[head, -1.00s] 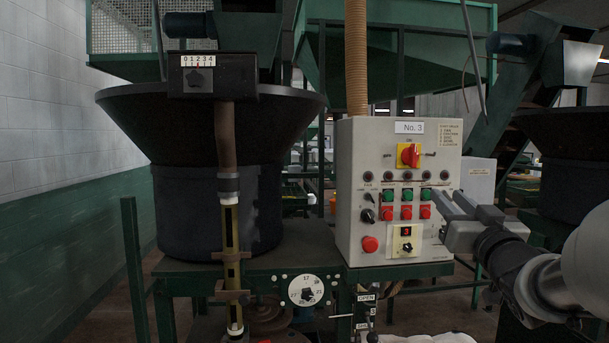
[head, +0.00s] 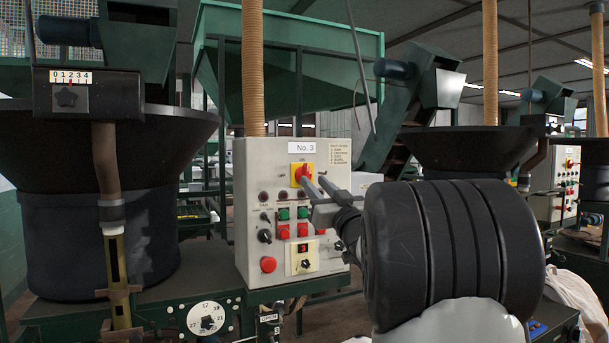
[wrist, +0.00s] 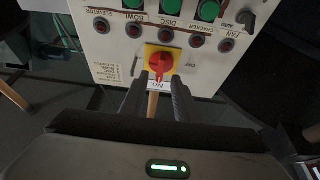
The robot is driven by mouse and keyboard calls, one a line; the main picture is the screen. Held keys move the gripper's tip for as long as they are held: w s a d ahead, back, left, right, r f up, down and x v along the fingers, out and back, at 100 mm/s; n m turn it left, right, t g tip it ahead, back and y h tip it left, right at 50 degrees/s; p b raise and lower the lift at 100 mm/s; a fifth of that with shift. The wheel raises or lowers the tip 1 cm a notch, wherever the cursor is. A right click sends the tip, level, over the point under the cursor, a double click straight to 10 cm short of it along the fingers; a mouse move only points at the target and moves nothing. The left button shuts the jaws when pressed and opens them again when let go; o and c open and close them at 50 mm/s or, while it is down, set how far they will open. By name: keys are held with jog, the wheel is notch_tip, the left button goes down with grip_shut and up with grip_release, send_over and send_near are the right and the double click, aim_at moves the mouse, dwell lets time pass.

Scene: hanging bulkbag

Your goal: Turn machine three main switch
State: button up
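The main switch (head: 302,171) is a red rotary knob on a yellow plate, high on the grey control box (head: 250,200) labelled "No. 3". In the wrist view the switch (wrist: 160,63) appears upside down, its grip pointing towards the label. My gripper (head: 313,180) is in front of the box, its fingertips close to the switch from the lower right. In the wrist view my gripper (wrist: 159,84) is open, one finger to each side of the knob's line. I cannot tell whether the tips touch it.
Below the switch are green and red push buttons (head: 302,231), a red stop button (head: 268,264) and a yellow panel (head: 305,258) showing 3. A black hopper (head: 90,200) stands left. Other machines and a similar box (head: 563,185) stand right.

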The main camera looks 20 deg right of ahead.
aim_at(308, 175)
jog(key=shift+x, duration=1.85)
grip_shut()
